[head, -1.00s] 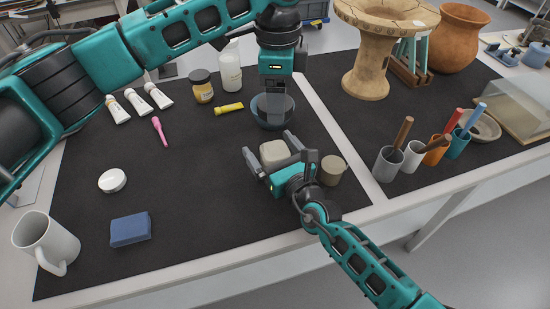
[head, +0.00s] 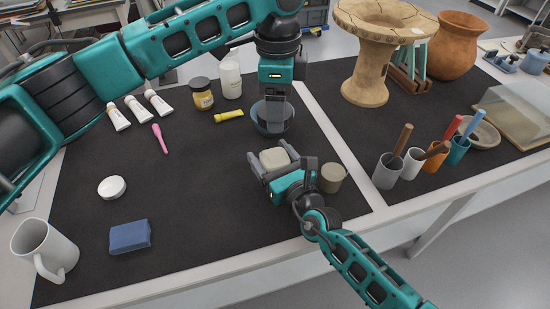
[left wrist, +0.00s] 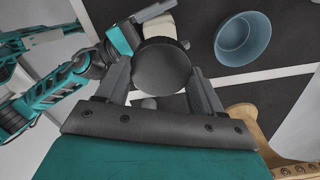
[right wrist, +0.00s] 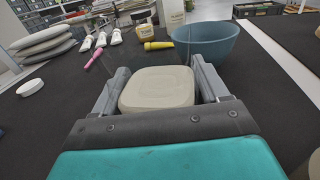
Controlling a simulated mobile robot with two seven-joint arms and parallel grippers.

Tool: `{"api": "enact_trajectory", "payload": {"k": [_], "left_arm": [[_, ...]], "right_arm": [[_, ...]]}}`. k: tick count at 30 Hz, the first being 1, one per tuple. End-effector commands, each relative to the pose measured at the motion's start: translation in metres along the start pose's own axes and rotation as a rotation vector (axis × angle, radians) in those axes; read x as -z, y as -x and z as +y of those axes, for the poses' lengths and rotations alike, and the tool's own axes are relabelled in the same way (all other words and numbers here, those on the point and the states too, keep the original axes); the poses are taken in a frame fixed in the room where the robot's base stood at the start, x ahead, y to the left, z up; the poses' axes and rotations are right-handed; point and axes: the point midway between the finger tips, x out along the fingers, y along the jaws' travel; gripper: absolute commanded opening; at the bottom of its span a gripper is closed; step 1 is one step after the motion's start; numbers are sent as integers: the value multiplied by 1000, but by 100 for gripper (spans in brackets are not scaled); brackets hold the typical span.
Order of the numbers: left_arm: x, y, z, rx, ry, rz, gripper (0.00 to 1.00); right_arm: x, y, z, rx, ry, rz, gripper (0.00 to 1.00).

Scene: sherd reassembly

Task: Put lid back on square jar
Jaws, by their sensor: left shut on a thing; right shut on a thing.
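The square jar (head: 275,158) is cream with rounded corners and stands on the dark mat. My right gripper (head: 272,161) is shut on its sides; in the right wrist view the jar (right wrist: 157,88) sits between both fingers, its flat top facing up. My left gripper (head: 274,115) points down by the blue bowl, behind the jar. In the left wrist view a dark round piece (left wrist: 161,67) fills the gap between its fingers, and the gripper is shut on it. I cannot tell whether this piece is the lid. The head view does not show it clearly.
The blue bowl (head: 268,130) stands just behind the jar. A round beige pot (head: 332,178) is close to the right gripper. Pen cups (head: 387,170) stand further right. A blue block (head: 130,237), white disc (head: 112,187) and mug (head: 45,249) lie left, with clear mat between.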

Motion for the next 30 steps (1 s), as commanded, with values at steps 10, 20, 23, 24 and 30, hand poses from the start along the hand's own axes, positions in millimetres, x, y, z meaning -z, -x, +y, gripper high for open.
{"api": "enact_trajectory", "payload": {"k": [10,20,23,24,30], "left_arm": [[0,-45,1,-3,0,0,39],[0,-49,0,0,0,0,39],[0,-49,0,0,0,0,39],[0,-49,0,0,0,0,39],[0,-54,0,-2,0,0,39]], "right_arm": [[0,0,0,0,1,1,19],[1,0,0,0,1,2,19],[1,0,0,0,1,2,19],[1,0,0,0,1,2,19],[1,0,0,0,1,2,19]]}}
